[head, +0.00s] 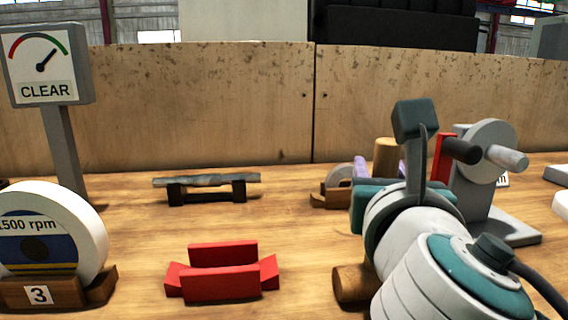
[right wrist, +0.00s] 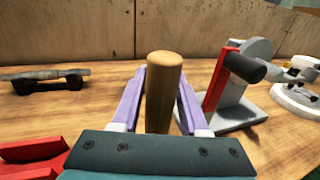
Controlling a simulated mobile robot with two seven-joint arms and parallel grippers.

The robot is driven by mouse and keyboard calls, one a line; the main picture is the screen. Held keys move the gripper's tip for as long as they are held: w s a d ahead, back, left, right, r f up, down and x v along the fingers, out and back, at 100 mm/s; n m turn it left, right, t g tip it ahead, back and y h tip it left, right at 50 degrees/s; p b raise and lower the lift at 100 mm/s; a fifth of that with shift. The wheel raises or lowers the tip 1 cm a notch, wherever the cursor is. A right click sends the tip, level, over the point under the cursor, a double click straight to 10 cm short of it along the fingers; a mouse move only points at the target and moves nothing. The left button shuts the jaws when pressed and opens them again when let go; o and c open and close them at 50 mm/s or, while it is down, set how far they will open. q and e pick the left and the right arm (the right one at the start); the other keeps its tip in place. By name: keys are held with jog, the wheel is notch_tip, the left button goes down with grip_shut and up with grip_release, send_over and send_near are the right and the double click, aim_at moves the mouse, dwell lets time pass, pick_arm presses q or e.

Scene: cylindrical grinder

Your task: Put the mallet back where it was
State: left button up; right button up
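A wooden cylinder, part of the mallet (head: 387,154), stands upright past my right wrist in the head view. In the right wrist view the mallet (right wrist: 163,92) rises between the two purple fingers of my right gripper (right wrist: 162,78). The fingers meet it on both sides near their tips. My right gripper (head: 381,166) is partly hidden by its own wrist in the head view. A thicker wooden cylinder (head: 353,284) shows low beside my right wrist; I cannot tell whether it belongs to the mallet. My left gripper is not in view.
A red cradle (head: 222,284) stands empty on the bench. Behind it is a grey bar on black supports (head: 207,182). A numbered wheel (head: 52,232) and a CLEAR gauge (head: 46,66) are at left. A grey stand with a disc (head: 488,150) is close on the right.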

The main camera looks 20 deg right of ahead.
jog(key=shift+o, duration=1.2)
jog(key=shift+r, duration=0.1)
jog(key=v, duration=1.1)
jog(key=s+d+f+m+g+y, duration=0.2)
jog(key=s+f+m+g, duration=0.15)
jog(key=f+m, duration=0.35)
jog(key=s+d+f+m+g+y, duration=0.1)
jog(key=s+d+f+m+g, duration=0.15)
jog(key=f+m+g, duration=0.4)
jog(key=s+a+f+m+g+y, duration=0.1)
jog(key=s+a+f+m+y, duration=0.2)
jog(key=m, duration=1.1)
jog(key=s+a+y, duration=0.3)
jog(key=s, duration=0.2)
jog(key=shift+f+g, duration=0.15)
jog(key=shift+g, duration=0.15)
